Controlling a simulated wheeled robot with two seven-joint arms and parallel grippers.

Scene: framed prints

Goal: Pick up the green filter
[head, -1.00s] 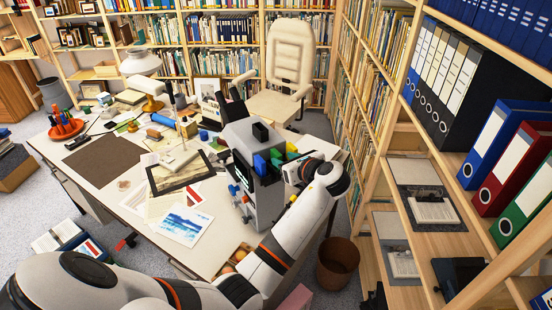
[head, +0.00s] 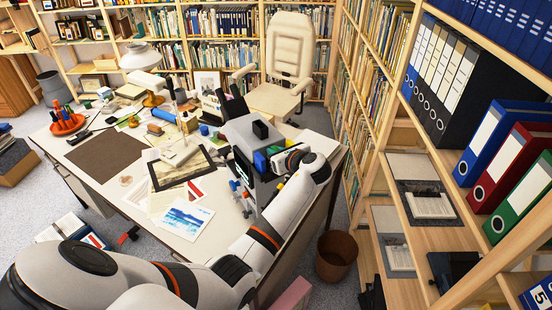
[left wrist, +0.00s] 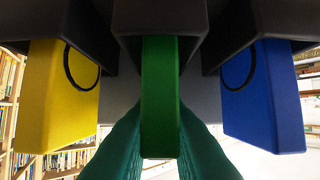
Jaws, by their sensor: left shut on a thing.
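The green filter (left wrist: 160,100) is a flat upright slab in the middle of the left wrist view, its upper end within a dark housing. My left gripper (left wrist: 160,142) is shut on it, with one teal finger on each side. A yellow filter (left wrist: 58,100) hangs to its left and a blue filter (left wrist: 265,95) to its right, both apart from the fingers. In the head view my left gripper (head: 280,158) is against the grey device (head: 245,135) and hides the green filter. The blue filter (head: 261,163) shows beside the gripper. My right gripper is out of view.
The device stands at the right end of a white desk (head: 130,195) with prints, a lamp (head: 141,58) and papers. A chair (head: 288,50) is behind it. A shelf (head: 430,240) with binders stands at right, and a brown bin (head: 337,255) on the floor.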

